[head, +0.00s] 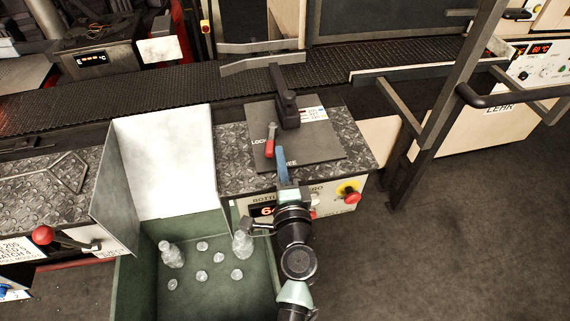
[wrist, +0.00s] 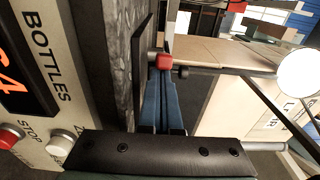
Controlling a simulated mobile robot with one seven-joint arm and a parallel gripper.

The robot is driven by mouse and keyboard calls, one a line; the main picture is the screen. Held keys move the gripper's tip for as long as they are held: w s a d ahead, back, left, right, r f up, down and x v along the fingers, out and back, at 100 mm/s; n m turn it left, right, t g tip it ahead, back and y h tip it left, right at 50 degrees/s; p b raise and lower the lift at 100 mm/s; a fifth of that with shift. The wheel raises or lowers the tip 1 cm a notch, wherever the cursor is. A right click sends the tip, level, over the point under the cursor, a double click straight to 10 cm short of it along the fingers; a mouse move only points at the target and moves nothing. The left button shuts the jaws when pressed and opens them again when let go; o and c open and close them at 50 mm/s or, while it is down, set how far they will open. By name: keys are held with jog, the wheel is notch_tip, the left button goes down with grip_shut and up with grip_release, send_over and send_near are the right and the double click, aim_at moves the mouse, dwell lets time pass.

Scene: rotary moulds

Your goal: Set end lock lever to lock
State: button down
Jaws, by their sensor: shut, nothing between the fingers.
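The end lock lever has a red handle (head: 269,148) and stands on a dark plate (head: 318,151) on the machine's worktop. Its red end points toward the front, between the lettering LOCK on its left and a partly hidden word ending in EE on its right. My gripper (head: 280,153) has blue fingers, shut and empty, just right of the red handle. In the wrist view the shut fingertips (wrist: 160,72) reach close to the red handle end (wrist: 165,60). I cannot tell whether they touch it.
A black clamp (head: 288,108) stands behind the lever on the plate. A green bin (head: 127,285) with glass bottles lies to the left, below a pale chute (head: 165,160). A panel with a red stop button (head: 351,197) fronts the worktop. A dark conveyor (head: 400,57) runs behind.

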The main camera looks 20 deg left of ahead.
aim_at(249, 164)
jog(key=shift+s+a, duration=0.4)
jog(key=shift+a, duration=0.25)
jog(key=shift+s+a+b, duration=0.35)
jog(key=shift+a, duration=0.35)
jog(key=shift+s+a, duration=0.1)
jog(key=shift+a, duration=2.05)
